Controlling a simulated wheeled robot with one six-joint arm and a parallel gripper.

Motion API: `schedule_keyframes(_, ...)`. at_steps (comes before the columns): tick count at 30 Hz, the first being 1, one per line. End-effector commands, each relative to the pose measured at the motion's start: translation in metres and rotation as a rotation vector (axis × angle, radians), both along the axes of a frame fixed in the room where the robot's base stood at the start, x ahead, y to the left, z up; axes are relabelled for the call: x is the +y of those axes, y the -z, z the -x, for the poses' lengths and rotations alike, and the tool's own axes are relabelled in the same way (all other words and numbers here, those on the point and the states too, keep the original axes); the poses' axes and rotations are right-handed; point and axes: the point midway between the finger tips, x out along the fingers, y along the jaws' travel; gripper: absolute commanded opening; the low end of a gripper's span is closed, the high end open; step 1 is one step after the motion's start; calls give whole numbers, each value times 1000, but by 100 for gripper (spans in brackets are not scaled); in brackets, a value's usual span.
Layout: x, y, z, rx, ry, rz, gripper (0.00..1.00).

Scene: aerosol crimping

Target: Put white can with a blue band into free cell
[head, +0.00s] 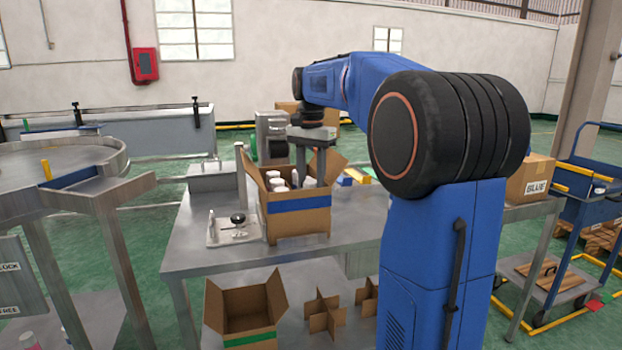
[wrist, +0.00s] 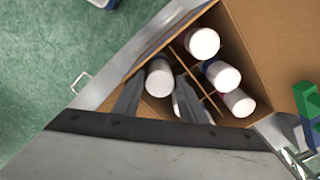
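In the wrist view a white-capped can (wrist: 158,80) with a dark blue edge behind its cap stands in the open cardboard box (wrist: 270,40). My gripper (wrist: 160,76) reaches into the box with one finger on each side of this can; I cannot tell whether the fingers press on it. Another white can (wrist: 178,106) is partly hidden by the right finger. A can with a blue band (wrist: 222,75) and two with pinkish bodies (wrist: 203,42) (wrist: 237,103) stand in divider cells to the right. In the head view my gripper (head: 296,172) points down into the blue-striped box (head: 300,222).
The box stands on a metal table (head: 195,245), its flaps open around my gripper. A small fixture plate (head: 222,238) lies left of the box. An empty green-striped box (head: 245,312) and cardboard dividers (head: 325,312) are on the lower shelf. A round metal table (head: 60,160) is at far left.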

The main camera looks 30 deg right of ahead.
Motion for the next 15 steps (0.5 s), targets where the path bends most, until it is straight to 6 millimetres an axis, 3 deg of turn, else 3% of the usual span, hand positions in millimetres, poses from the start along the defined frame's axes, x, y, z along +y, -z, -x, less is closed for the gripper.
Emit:
schedule_keyframes(2,0,0,0,0,0,0,56)
schedule_keyframes(11,0,-1,0,1,0,0,56)
schedule_keyframes(15,0,-12,-1,-1,0,0,56)
